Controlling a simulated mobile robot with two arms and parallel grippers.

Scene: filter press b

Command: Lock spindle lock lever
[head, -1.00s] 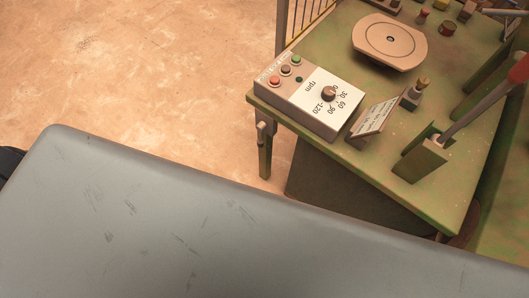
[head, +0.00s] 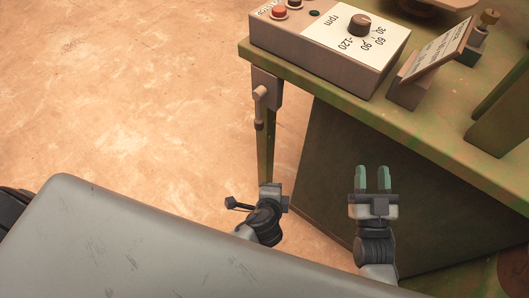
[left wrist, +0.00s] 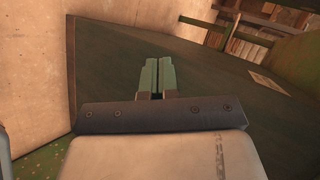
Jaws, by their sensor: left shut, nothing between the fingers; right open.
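A small beige lever (head: 260,107) hangs down from a bracket at the front left corner of the green bench, in the head view. I cannot tell for sure that it is the spindle lock lever. My right gripper (head: 373,178) is open and empty, with green fingertips, below the bench edge and right of the lever. My left arm's end shows below the lever, near the bench leg; its fingers are not clear there. In the left wrist view my left gripper (left wrist: 158,77) is shut and empty, in front of a dark panel.
The green bench (head: 425,132) carries a control box (head: 330,48) with an rpm dial and buttons, a tilted label plate (head: 436,50) and a brass-topped post (head: 488,20). A dark panel (head: 340,165) stands below the bench. Open floor (head: 130,110) lies to the left.

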